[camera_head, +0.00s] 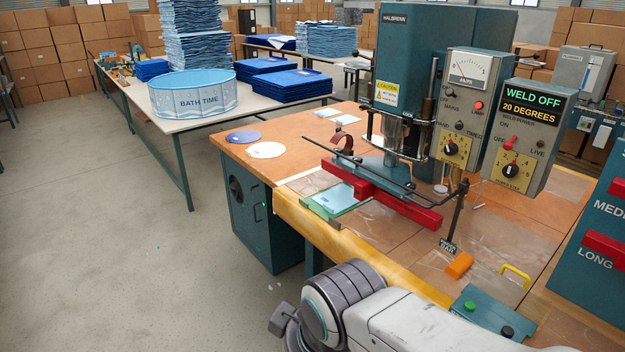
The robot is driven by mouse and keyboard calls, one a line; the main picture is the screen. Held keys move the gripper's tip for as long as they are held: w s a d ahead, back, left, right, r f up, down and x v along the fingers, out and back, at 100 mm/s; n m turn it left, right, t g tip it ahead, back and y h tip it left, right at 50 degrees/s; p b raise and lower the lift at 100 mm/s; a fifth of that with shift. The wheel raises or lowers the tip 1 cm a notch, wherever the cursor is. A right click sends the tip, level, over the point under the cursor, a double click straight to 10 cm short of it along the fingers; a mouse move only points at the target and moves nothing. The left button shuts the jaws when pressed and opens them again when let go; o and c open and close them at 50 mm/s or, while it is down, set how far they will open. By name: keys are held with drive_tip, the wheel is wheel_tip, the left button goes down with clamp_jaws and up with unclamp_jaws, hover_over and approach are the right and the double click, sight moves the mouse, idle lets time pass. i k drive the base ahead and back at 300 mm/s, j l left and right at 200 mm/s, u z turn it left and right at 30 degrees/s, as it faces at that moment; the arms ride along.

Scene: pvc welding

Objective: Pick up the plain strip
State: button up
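No piece is clearly identifiable as the plain strip. Another pale blue flat piece (335,198) lies on a green board at the bench's front edge, beside the welding machine's red bar (395,195). My arm shows at the bottom centre, in front of the bench. My gripper's fingers do not show.
A blue disc (243,136) and a white disc (265,150) lie on the bench's left. The welder (415,60) stands over the bench, its display reading WELD OFF. An orange block (459,265) lies at the front. A white table (195,121) holds a BATH TIME pool. Left floor is clear.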

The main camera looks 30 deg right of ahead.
sight(338, 198)
drive_tip(key=i+j+z, duration=0.15)
drive_tip(key=i+z, duration=0.3)
drive_tip(key=i+j+z, duration=0.25)
drive_tip(key=z, duration=0.2)
drive_tip(key=i+j+z, duration=0.65)
drive_tip(key=j+z, duration=0.25)
drive_tip(key=i+j+z, duration=0.15)
drive_tip(key=j+z, duration=0.25)
drive_tip(key=j, duration=0.2)
drive_tip(key=i+j+z, duration=0.1)
drive_tip(key=j+z, duration=0.3)
drive_tip(key=j, duration=0.2)
drive_tip(key=j+z, duration=0.4)
drive_tip(key=j, duration=0.2)
drive_tip(key=k+j+z, duration=0.1)
drive_tip(key=j+z, duration=0.3)
drive_tip(key=j, duration=0.25)
